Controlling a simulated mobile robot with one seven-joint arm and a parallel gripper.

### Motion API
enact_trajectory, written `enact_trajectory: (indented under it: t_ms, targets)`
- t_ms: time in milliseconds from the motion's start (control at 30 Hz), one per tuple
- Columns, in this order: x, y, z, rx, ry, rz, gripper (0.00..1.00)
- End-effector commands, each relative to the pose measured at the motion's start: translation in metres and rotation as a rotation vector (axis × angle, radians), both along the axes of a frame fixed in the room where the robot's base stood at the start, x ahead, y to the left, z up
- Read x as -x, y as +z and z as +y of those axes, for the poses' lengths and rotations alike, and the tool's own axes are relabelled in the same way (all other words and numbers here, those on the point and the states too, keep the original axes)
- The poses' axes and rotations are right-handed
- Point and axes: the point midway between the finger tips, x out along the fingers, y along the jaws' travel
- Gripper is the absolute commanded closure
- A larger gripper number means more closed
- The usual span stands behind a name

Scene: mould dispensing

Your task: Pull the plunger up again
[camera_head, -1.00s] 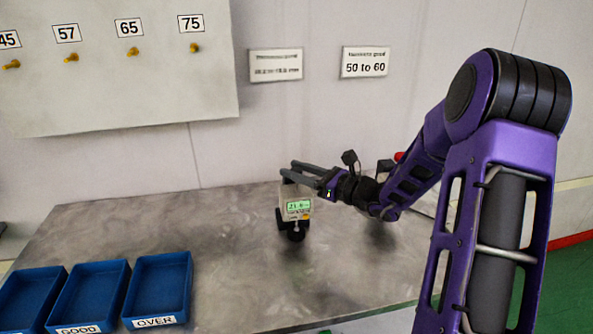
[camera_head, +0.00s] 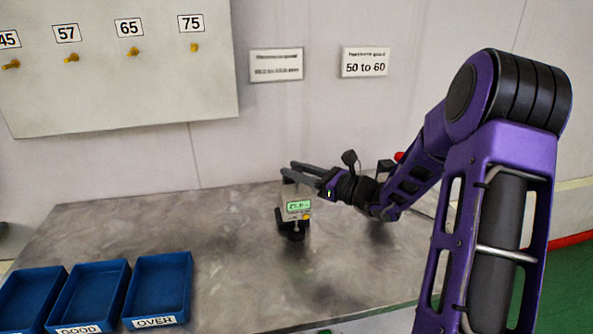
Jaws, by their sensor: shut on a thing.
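The gauge (camera_head: 298,207) stands upright on the grey table, with a green lit display (camera_head: 299,206) and an orange button. Its display digits are blurred; they look like about 25. Below the body a thin light stem of the plunger (camera_head: 297,225) shows above the black base (camera_head: 292,235). My gripper (camera_head: 288,172) comes in from the right, its two grey fingers at the top of the gauge. It is shut on the plunger's top end, which the fingers mostly hide.
Blue trays (camera_head: 160,283), one marked OVER and one GOOD, stand at the table's front left. A board with numbered yellow pegs (camera_head: 133,51) hangs on the wall. A sign reads 50 to 60 (camera_head: 365,62). Bare table (camera_head: 215,235) lies around the gauge.

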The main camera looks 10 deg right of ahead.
Motion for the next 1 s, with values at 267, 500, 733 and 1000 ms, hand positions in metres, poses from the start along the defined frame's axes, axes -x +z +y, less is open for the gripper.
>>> enact_trajectory:
  t_ms: [267,500,733,1000]
  targets:
    - [0.0,0.0,0.0,0.001,0.0,0.001,1.0]
    - [0.0,0.0,0.0,0.001,0.0,0.001,1.0]
    - [0.0,0.013,0.0,0.0,-0.001,0.001,1.0]
    - [0.0,0.012,0.0,0.0,0.0,0.0,0.53]
